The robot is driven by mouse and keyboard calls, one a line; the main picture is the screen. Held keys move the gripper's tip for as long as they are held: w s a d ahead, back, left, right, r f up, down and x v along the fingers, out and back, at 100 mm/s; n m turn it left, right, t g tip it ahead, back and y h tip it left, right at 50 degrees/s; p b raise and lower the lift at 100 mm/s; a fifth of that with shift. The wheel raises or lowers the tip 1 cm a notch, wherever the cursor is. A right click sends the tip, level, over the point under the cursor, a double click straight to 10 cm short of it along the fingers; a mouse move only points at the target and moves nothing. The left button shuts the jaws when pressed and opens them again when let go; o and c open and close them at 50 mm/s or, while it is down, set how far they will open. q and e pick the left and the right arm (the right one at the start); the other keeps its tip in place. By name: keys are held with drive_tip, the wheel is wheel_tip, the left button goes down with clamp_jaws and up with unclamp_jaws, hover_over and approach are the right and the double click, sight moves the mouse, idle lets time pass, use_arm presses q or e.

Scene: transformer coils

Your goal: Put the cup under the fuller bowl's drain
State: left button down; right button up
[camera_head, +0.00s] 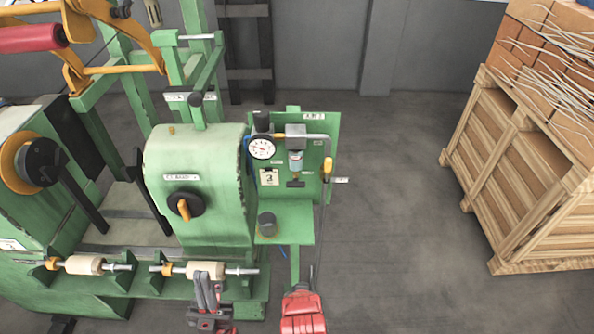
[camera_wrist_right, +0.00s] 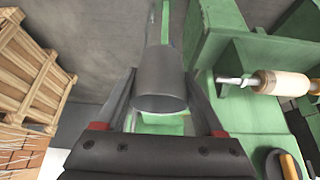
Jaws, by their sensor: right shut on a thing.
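In the right wrist view my right gripper (camera_wrist_right: 160,95) is shut on a dark grey cup (camera_wrist_right: 160,85), with one finger on each side. In the head view a short dark cylinder (camera_head: 266,221) stands on the small green shelf (camera_head: 298,228); I cannot tell whether it is the same thing. Above the shelf, a clear bluish bowl (camera_head: 295,160) hangs on the green panel (camera_head: 318,130). I cannot make out a second bowl or the fill levels. My left gripper (camera_head: 207,282) is at the lower middle, in front of the spindle; its finger gap is unclear.
A pressure gauge (camera_head: 262,147) and pipework are beside the bowl. The green machine (camera_head: 200,150) with its rollers fills the left. A red object (camera_head: 303,312) is at the bottom edge. A wooden crate (camera_head: 510,170) stands right, with clear floor between.

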drive_tip(key=w+d+f+b, duration=0.1)
drive_tip(key=w+d+b, duration=1.3)
drive_tip(key=w+d, duration=0.1)
drive_tip(key=shift+d+b, duration=0.3)
drive_tip(key=shift+d, duration=0.05)
drive_tip(key=shift+s, duration=0.1)
